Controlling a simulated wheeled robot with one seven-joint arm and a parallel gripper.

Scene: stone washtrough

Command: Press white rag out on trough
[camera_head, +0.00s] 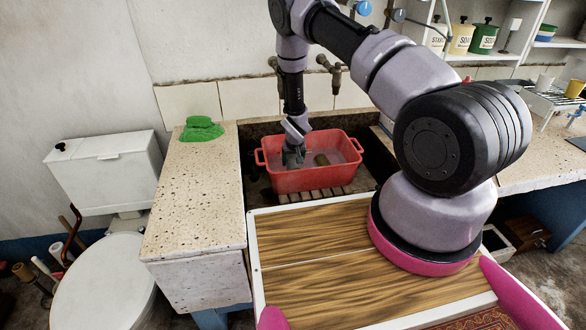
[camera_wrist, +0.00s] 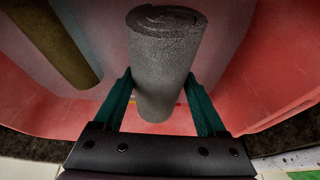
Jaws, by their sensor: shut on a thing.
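My gripper (camera_head: 293,152) reaches down into a red two-handled basin (camera_head: 315,180) standing in the stone trough (camera_head: 200,210). In the wrist view its two green fingers are shut on a rolled grey cloth (camera_wrist: 165,60), which stands between them. No clearly white rag shows; the held roll looks grey. The basin seems to hold water.
A folded green cloth (camera_head: 201,129) lies on the stone ledge left of the basin; the ledge's front is clear. Wooden slats (camera_head: 312,196) show before the basin. Taps (camera_head: 330,68) stick out above it. A white toilet (camera_head: 103,270) stands far left.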

